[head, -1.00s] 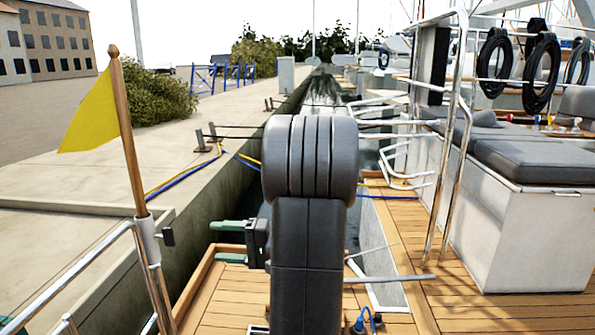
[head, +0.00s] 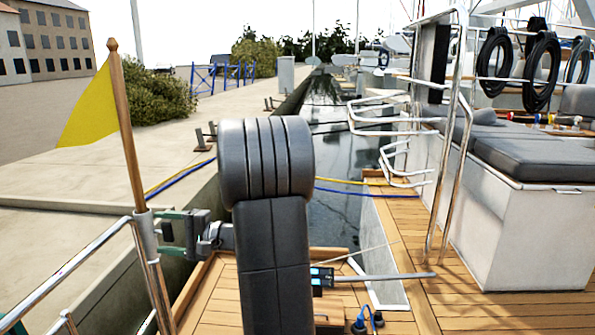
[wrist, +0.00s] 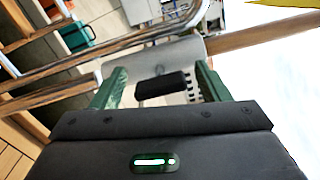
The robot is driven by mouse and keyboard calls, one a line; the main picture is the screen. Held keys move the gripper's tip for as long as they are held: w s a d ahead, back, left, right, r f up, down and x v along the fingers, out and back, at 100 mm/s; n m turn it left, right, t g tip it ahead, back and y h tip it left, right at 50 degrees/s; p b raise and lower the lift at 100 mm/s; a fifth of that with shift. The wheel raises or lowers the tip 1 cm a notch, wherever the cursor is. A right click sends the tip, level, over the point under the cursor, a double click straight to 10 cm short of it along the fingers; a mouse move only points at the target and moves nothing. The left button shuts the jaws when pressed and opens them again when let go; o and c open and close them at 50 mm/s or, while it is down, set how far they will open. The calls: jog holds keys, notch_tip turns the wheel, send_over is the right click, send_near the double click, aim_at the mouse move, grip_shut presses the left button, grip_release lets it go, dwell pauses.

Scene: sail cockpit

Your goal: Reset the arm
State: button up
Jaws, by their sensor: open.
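My gripper (head: 172,232) reaches left past my dark arm, its green fingers pointing at the flagpole socket. In the wrist view my gripper (wrist: 160,80) is open. A small black block (head: 167,232) on the side of the pale socket (head: 145,234) lies between the fingers. In the wrist view the black block (wrist: 162,85) shows with gaps on both sides, so it does not look gripped. A yellow flag (head: 92,105) on a wooden staff (head: 128,135) stands upright in the socket.
Steel rails (head: 85,262) run just below the socket. A grey rod (head: 385,277) sticks out over the wooden deck (head: 460,290) at right. A white bench (head: 530,225) with grey cushions stands farther right. The quay (head: 60,230) lies at left, beside water.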

jog(key=m+p, duration=0.4)
jog(key=p, duration=0.1)
jog(key=shift+r, duration=0.3)
jog(key=m+p, duration=0.3)
jog(key=p, duration=0.2)
jog(key=shift+w+m, duration=0.1)
jog(key=shift+m, duration=0.3)
jog(key=m+p, duration=0.4)
jog(key=p, duration=0.2)
jog(key=shift+r+m, duration=0.1)
jog(key=shift+m, duration=0.2)
jog(key=m+p, duration=0.3)
jog(key=shift+w+f, duration=0.1)
jog(key=shift+f, duration=0.1)
